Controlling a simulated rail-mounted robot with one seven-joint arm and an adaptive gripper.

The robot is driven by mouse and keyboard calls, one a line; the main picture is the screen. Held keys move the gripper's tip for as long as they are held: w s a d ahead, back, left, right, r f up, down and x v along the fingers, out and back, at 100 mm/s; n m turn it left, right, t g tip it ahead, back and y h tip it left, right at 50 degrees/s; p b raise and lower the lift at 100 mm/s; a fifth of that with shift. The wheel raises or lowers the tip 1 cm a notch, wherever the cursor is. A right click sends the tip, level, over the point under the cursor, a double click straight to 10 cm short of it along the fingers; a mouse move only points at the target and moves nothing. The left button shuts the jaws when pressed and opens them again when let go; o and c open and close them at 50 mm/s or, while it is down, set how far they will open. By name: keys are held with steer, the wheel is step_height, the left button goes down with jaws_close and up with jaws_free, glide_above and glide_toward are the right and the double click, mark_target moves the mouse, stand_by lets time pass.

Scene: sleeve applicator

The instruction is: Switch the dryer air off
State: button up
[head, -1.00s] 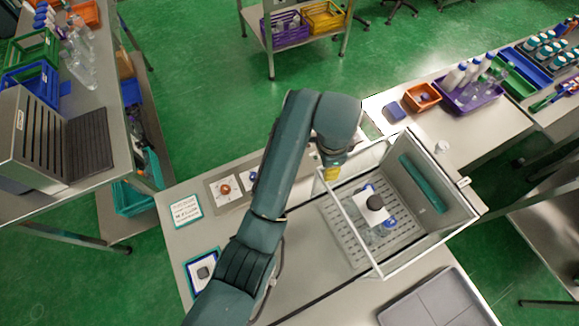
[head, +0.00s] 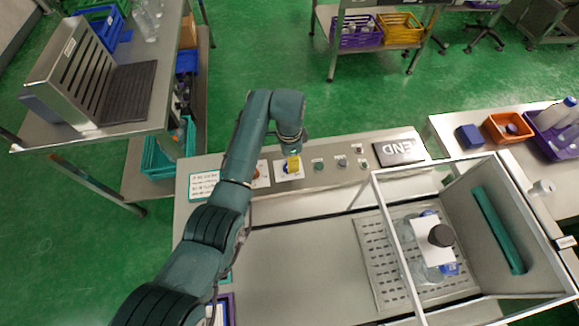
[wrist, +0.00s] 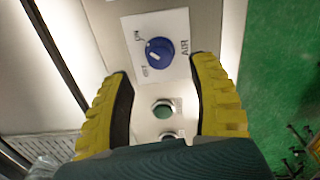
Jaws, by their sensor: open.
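The blue dryer air knob (wrist: 159,50) sits on a white plate marked AIR, with ON and OFF printed on one side. A white pointer mark shows on the knob, but I cannot tell surely which label it points at. My gripper (wrist: 163,68) is open, its two yellow fingers apart with the knob beyond and between their tips in the wrist view. In the head view my gripper (head: 293,164) is over the control panel, and the knob's blue edge (head: 286,168) shows beside the fingers. I see no contact with the knob.
A dark END plate (head: 400,151) lies farther right on the panel. The clear-walled box (head: 500,270) with bottles stands at the right. The bench middle (head: 290,260) is clear.

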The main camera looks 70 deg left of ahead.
step_height(320, 180, down, 5)
steer(key=shift+b, duration=0.4)
jaws_close()
